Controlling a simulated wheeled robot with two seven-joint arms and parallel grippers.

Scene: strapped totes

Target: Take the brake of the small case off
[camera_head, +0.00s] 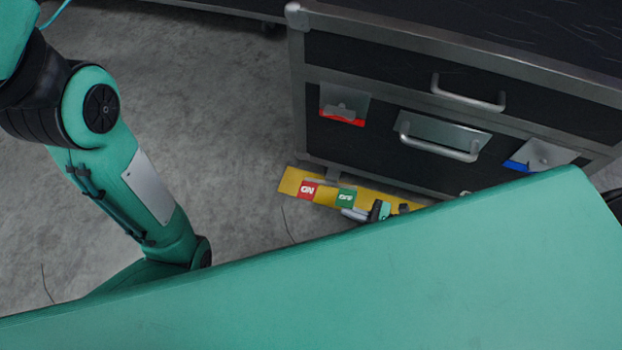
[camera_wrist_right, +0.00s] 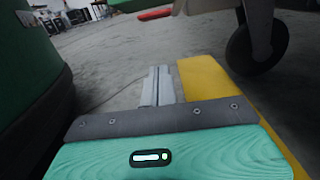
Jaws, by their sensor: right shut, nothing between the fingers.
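The case (camera_head: 430,160) stands at the upper right in the head view, with black panels and a grey metal frame. A yellow brake bar (camera_head: 286,183) runs low along its near side, with a red ON label (camera_head: 307,190) and a green OFF label (camera_head: 346,198). My right gripper (camera_head: 350,214) is shut and empty, low beside the bar near the green label. In the right wrist view its closed grey fingers (camera_wrist_right: 157,84) point along the floor, just left of the yellow bar (camera_wrist_right: 203,78). Contact with the bar cannot be told. My left gripper is out of view.
A caster wheel (camera_wrist_right: 253,50) stands beyond the bar in the wrist view. The case front has metal handles (camera_head: 438,148), a red-edged latch plate (camera_head: 343,104) and a blue-edged one (camera_head: 540,156). Bare concrete floor (camera_head: 225,110) lies left of the case.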

